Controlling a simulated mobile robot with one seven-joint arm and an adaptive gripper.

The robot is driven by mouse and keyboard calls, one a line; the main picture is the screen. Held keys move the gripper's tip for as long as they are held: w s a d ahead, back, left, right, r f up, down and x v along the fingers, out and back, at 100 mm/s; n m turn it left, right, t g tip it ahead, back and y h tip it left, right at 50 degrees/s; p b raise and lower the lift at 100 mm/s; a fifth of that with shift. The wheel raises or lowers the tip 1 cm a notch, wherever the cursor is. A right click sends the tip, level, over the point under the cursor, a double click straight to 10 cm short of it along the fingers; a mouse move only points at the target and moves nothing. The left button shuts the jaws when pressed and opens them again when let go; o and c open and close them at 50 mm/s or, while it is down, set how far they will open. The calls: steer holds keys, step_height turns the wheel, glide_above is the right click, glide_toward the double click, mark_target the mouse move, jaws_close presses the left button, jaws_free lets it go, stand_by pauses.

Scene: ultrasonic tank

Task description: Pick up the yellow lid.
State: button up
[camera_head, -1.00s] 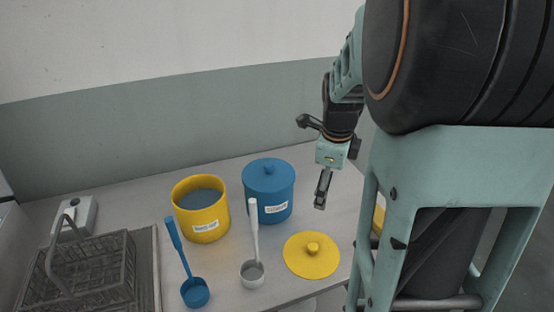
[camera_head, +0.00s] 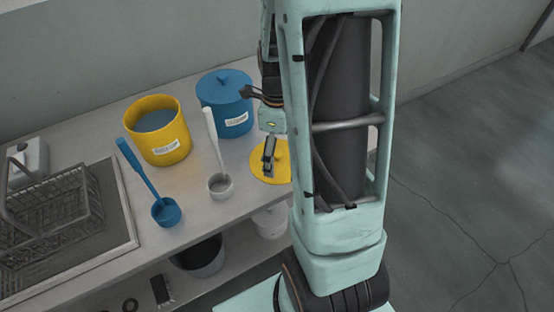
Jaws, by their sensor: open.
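The yellow lid (camera_head: 266,173), a flat round disc, lies on the grey bench near its right front edge. My gripper (camera_head: 268,169) shows in front of the lid in the picture, fingers pointing down, open and empty. The fingers cover the lid's middle, so its knob is hidden, and my arm covers part of its right side. I cannot tell whether the fingers touch the lid or hang above it.
Left of the lid stand a white ladle (camera_head: 220,184) and a blue ladle (camera_head: 166,211). Behind are an open yellow pot (camera_head: 170,156) and a blue lidded pot (camera_head: 232,124). A wire basket (camera_head: 50,213) sits over the tank at left. A lower shelf holds a dark bucket (camera_head: 203,262).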

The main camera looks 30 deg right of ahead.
steer(key=shift+f, duration=0.5)
steer(key=c, duration=1.8)
steer(key=shift+s, duration=0.1)
jaws_close()
